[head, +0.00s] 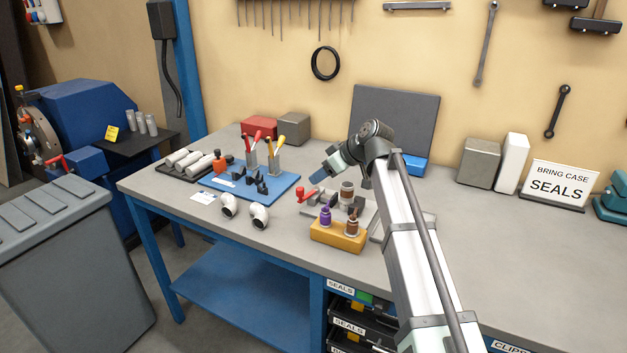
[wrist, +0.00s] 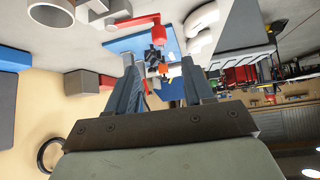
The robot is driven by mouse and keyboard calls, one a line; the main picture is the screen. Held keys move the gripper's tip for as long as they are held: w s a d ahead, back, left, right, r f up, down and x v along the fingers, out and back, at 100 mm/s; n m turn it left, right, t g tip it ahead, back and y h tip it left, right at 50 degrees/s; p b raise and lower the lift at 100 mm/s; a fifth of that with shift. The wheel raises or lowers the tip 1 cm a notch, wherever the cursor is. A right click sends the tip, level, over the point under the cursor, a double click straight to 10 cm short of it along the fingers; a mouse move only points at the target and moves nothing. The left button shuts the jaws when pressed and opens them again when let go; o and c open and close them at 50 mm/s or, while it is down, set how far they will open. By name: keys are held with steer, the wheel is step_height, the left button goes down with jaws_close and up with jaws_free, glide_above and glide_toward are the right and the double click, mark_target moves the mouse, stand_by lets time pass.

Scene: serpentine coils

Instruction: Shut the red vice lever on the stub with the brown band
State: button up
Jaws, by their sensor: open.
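The red vice lever (head: 307,194) sticks out at the left end of a small dark vice (head: 328,201) on a grey plate in the head view. Just right of it stands a brownish stub (head: 347,189); its band is too small to make out clearly. No stub is visibly gripped in the vice, and the lever's exact angle cannot be told. My gripper (head: 319,176) is in the air above and slightly behind the lever, apart from it. In the wrist view its two fingers (wrist: 160,85) are spread with nothing held between them.
An orange block (head: 338,236) with a purple and a brown bottle stands in front of the plate. A blue mat (head: 285,181) with tool cups lies left, with white elbow pipes (head: 260,216) before it. A grey panel (head: 394,123) stands behind.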

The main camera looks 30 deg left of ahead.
steer(key=shift+v, duration=1.1)
steer(key=shift+c, duration=0.2)
steer(key=shift+w+d, duration=0.1)
steer(key=shift+c, duration=0.8)
steer(key=shift+m, duration=0.5)
steer(key=w+d, duration=0.2)
steer(key=w+d+f, duration=0.1)
steer(key=w+d, duration=0.1)
steer(key=w+d+f, duration=0.1)
steer(key=w+d, duration=0.1)
steer(key=shift+w, duration=0.2)
steer(key=c, duration=0.7)
steer(key=shift+f+n+g, duration=0.1)
steer(key=shift+n+g, duration=0.2)
steer(key=shift+g, duration=0.1)
jaws_close()
steer(key=s+a+f+n+g, duration=0.1)
steer(key=s+a+f+n, duration=0.1)
steer(key=a, duration=0.4)
steer(key=s+a+f+n+g, duration=0.1)
steer(key=s+a+f+n, duration=0.1)
steer(key=s+a+f, duration=0.1)
steer(key=shift+a+f, duration=0.6)
steer(key=shift+a, duration=0.8)
